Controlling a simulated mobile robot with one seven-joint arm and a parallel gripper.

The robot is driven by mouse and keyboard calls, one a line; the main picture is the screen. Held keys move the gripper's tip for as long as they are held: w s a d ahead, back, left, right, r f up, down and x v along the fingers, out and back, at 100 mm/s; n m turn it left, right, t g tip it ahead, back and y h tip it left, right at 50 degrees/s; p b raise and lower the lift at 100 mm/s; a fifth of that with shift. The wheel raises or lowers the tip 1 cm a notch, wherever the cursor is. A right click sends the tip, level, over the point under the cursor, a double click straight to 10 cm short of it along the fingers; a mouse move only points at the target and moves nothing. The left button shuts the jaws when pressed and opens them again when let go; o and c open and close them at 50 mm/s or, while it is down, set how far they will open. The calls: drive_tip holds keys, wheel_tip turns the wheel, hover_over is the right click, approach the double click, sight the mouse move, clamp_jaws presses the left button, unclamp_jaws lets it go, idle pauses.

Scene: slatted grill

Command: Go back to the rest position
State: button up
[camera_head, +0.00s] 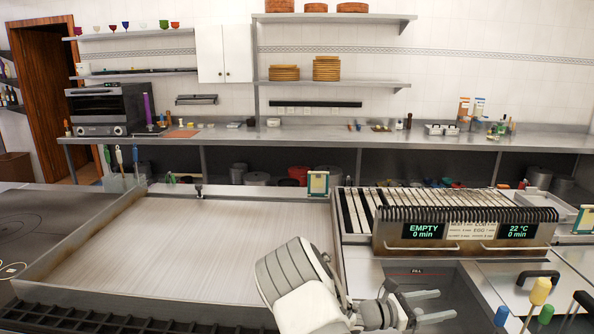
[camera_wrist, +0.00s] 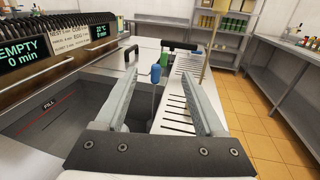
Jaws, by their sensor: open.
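My gripper (camera_head: 431,304) is at the lower middle of the head view, in front of the slatted grill (camera_head: 444,209) and above the counter. Its two fingers are apart and nothing is between them. In the wrist view my gripper (camera_wrist: 166,100) also shows open and empty, its fingers pointing along the counter. The grill's front panel has two lit displays, reading "EMPTY 0 min" and "22 °C 0 min". The grill is also at the upper left of the wrist view (camera_wrist: 60,48).
A flat griddle (camera_head: 190,240) with raised edges lies left of my arm. Colored-handled tools (camera_head: 540,291) stand upright at the lower right, near black handles. A blue-handled tool (camera_wrist: 155,74) shows beyond my fingers. A tiled floor (camera_wrist: 255,115) is open at right in the wrist view.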

drive_tip(key=s+a+r+m+g+y+b, duration=0.1)
drive_tip(key=s+r+m+g+y+b, duration=0.1)
drive_tip(key=s+m+y, duration=0.3)
drive_tip(key=s+a+r+m+g+y+b, duration=0.1)
drive_tip(key=s+a+m+g+y+b, duration=0.15)
drive_tip(key=s+m, duration=0.4)
drive_tip(key=s+a+r+m+t+y+b, duration=0.2)
drive_tip(key=s+a+r+m+t+y, duration=0.1)
drive_tip(key=s+a, duration=0.5)
drive_tip(key=s+a+r+m+t+y+b, duration=0.3)
drive_tip(key=s+a+r+m+t+y, duration=0.1)
drive_tip(key=s+a+y, duration=0.3)
drive_tip(key=shift+s+a+r+m, duration=0.15)
drive_tip(key=shift+s+a+m, duration=0.4)
drive_tip(key=shift+s, duration=0.35)
drive_tip(key=c, duration=0.3)
drive_tip(key=shift+d, duration=0.1)
drive_tip(key=shift+c, duration=0.2)
drive_tip(key=shift+d, duration=0.15)
